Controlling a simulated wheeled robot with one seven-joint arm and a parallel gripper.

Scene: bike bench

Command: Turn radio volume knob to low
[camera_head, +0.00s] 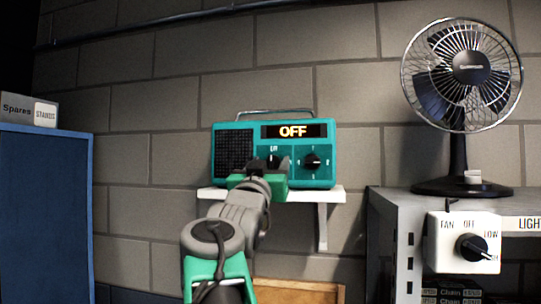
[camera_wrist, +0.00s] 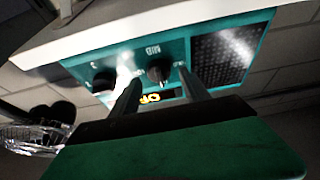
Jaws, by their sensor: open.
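The teal radio (camera_head: 235,131) stands on a small white wall shelf (camera_head: 330,194), and its display (camera_head: 293,131) reads OFF. Its left black knob (camera_head: 273,162), with a small label above it, is partly hidden by my gripper (camera_head: 268,168). The right knob (camera_head: 312,160) has marks around it. In the wrist view, upside down, the left knob (camera_wrist: 160,71) has a MID label by it and sits between the tips of my gripper (camera_wrist: 158,76). The fingers are open, one on each side. I cannot tell whether they touch the knob. The right knob (camera_wrist: 104,80) lies outside them.
A desk fan (camera_head: 458,90) stands on a grey shelf unit (camera_head: 385,205) to the right. A white fan switch box (camera_head: 450,255) with a black knob is on its front. A blue cabinet (camera_head: 45,210) is at the left. The wall between cabinet and radio is clear.

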